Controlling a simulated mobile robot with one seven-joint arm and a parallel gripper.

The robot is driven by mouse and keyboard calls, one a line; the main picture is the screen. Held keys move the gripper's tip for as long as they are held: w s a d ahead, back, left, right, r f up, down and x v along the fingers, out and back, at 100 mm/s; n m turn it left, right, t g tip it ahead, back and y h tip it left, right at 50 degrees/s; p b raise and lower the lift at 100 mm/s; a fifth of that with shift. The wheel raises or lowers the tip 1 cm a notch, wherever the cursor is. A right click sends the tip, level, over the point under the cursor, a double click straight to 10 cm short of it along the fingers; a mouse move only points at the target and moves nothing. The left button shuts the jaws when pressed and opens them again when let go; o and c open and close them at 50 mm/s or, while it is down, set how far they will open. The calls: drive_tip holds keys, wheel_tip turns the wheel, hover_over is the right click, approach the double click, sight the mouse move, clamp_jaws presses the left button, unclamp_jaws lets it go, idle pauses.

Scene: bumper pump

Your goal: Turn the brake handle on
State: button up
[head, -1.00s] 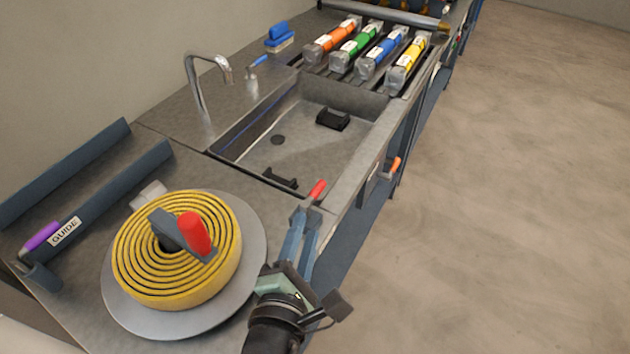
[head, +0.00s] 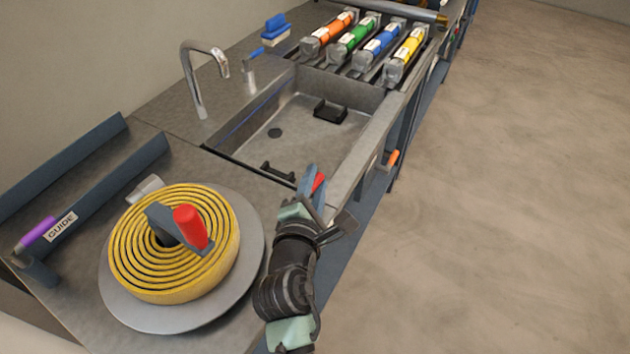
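A small red handle (head: 318,182) sticks up at the bench edge by the near corner of the sink. I take it for the brake handle, but it carries no readable label. My gripper (head: 313,183) is right at this handle, with its blue-grey fingers beside or around it. The fingers hide most of the handle and its base. I cannot tell whether they touch it or are closed on it. The yellow coiled hose (head: 130,258) lies on a round grey turntable (head: 252,245), with a crank and red knob (head: 190,227) on top.
A steel sink (head: 340,148) with a tap (head: 196,80) lies beyond my gripper. An orange lever (head: 393,157) sits on the bench front. A guide rail (head: 110,190) is at left. The floor (head: 500,200) at right is clear.

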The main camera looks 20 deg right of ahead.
clamp_jaws()
idle(1.3)
